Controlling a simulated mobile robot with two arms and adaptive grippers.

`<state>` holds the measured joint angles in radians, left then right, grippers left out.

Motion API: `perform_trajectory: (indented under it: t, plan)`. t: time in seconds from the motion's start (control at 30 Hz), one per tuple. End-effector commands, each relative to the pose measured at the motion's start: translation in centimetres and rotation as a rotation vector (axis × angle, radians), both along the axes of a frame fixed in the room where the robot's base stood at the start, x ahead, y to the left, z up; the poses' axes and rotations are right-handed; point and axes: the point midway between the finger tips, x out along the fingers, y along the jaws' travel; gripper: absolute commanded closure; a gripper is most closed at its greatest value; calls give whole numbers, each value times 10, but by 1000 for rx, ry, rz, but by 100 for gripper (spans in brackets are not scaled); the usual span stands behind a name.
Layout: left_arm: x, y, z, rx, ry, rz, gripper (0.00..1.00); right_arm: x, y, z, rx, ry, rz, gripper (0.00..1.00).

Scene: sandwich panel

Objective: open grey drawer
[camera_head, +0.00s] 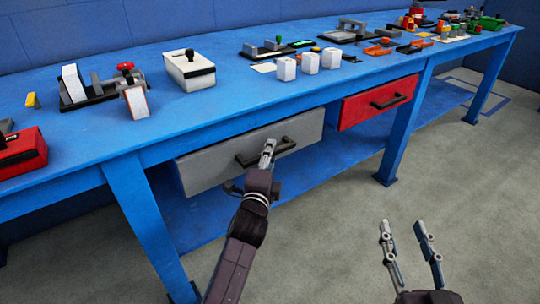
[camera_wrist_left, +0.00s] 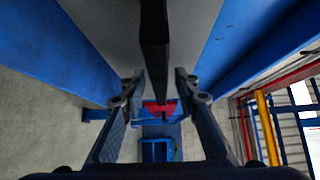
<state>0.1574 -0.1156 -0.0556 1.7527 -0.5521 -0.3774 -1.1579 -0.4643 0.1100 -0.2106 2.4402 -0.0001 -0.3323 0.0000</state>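The grey drawer (camera_head: 215,162) is under the blue workbench top, with a dark bar handle (camera_head: 282,148) on its front. I cannot tell whether the drawer stands slightly out. My left gripper (camera_head: 268,148) is at the handle. In the left wrist view the dark handle (camera_wrist_left: 155,45) runs between the two fingers of the left gripper (camera_wrist_left: 158,88). The fingers are apart, with gaps showing on both sides of the bar. My right gripper (camera_head: 406,232) is open and empty above the floor, away from the bench.
A red drawer (camera_head: 360,108) with its own dark handle is to the right of the grey one. The blue workbench (camera_head: 225,110) carries tools, white boxes and small parts. A bench leg (camera_head: 402,135) stands right of the drawers. The grey floor (camera_head: 335,220) in front is clear.

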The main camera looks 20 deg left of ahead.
Motion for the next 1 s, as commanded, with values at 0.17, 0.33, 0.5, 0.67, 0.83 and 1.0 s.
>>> perform_trajectory:
  t: [0.17,0.33,0.5,0.67,0.83,1.0]
  plan:
    - [0,0,0,0,0,0,71,0,0,0,0,-1,0,60]
    - [0,0,0,0,0,0,85,0,0,0,0,-1,0,60]
    - [0,0,0,0,0,0,100,0,0,1,0,-1,0,60]
    - [0,0,0,0,1,0,100,0,0,1,0,-1,0,60]
    - [0,0,-1,0,1,0,100,0,0,1,1,-1,0,60]
    - [0,3,0,1,2,0,100,0,0,-4,-5,25,-1,60]
